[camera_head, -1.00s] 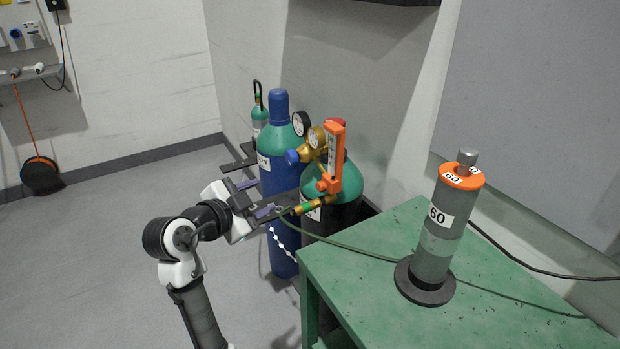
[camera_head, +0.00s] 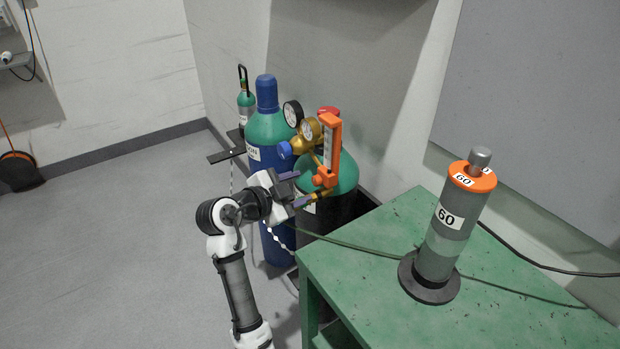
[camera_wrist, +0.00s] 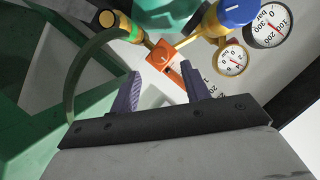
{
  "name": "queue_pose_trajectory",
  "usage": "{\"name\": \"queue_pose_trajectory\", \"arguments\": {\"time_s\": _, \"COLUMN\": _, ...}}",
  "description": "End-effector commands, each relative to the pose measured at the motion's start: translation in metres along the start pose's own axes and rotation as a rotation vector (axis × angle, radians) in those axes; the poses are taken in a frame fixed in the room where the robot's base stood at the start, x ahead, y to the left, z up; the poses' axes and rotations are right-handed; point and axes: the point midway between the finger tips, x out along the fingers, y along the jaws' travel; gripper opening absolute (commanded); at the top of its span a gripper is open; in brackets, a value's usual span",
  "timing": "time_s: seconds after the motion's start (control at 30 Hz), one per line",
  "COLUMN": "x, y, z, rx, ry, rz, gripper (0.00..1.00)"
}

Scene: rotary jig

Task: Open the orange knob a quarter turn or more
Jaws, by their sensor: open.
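The orange knob (camera_head: 324,181) sits at the foot of the upright orange flowmeter (camera_head: 330,140), which is fixed to the brass regulator (camera_head: 306,143). In the wrist view the orange knob (camera_wrist: 163,60) lies just beyond the fingertips, roughly between them. My gripper (camera_head: 308,187) is open, with its two purple fingers on either side of the knob's line. In the wrist view my gripper (camera_wrist: 161,73) holds nothing. I cannot tell whether a finger touches the knob. The knob's far side is hidden.
A brass fitting and green hose (camera_wrist: 78,65) run close beside the left finger in the wrist view. A blue regulator knob (camera_wrist: 236,12) and gauges (camera_wrist: 232,60) are near. Gas cylinders (camera_head: 268,165) stand behind. A green table (camera_head: 375,275) with a grey cylinder (camera_head: 440,235) stands right.

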Motion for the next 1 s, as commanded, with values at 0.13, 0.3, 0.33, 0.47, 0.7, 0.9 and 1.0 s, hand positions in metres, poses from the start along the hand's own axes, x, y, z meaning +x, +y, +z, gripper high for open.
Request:
{"name": "queue_pose_trajectory", "arguments": {"time_s": 0.13, "x": 0.027, "y": -0.001, "z": -0.002, "rx": -0.002, "ry": 0.001, "rz": 0.003, "gripper": 0.47}}
{"name": "queue_pose_trajectory", "arguments": {"time_s": 0.3, "x": 0.045, "y": -0.001, "z": -0.001, "rx": -0.002, "ry": 0.000, "rz": 0.002, "gripper": 0.47}}
{"name": "queue_pose_trajectory", "arguments": {"time_s": 0.33, "x": 0.047, "y": 0.000, "z": 0.000, "rx": -0.002, "ry": 0.000, "rz": 0.001, "gripper": 0.47}}
{"name": "queue_pose_trajectory", "arguments": {"time_s": 0.47, "x": 0.051, "y": 0.000, "z": 0.000, "rx": -0.001, "ry": 0.000, "rz": -0.001, "gripper": 0.47}}
{"name": "queue_pose_trajectory", "arguments": {"time_s": 0.7, "x": 0.051, "y": 0.000, "z": 0.000, "rx": -0.001, "ry": 0.000, "rz": -0.001, "gripper": 0.44}}
{"name": "queue_pose_trajectory", "arguments": {"time_s": 0.9, "x": 0.051, "y": 0.000, "z": 0.000, "rx": -0.001, "ry": 0.000, "rz": -0.001, "gripper": 0.18}}
{"name": "queue_pose_trajectory", "arguments": {"time_s": 1.0, "x": 0.051, "y": 0.000, "z": 0.000, "rx": -0.001, "ry": 0.000, "rz": -0.001, "gripper": 0.05}}
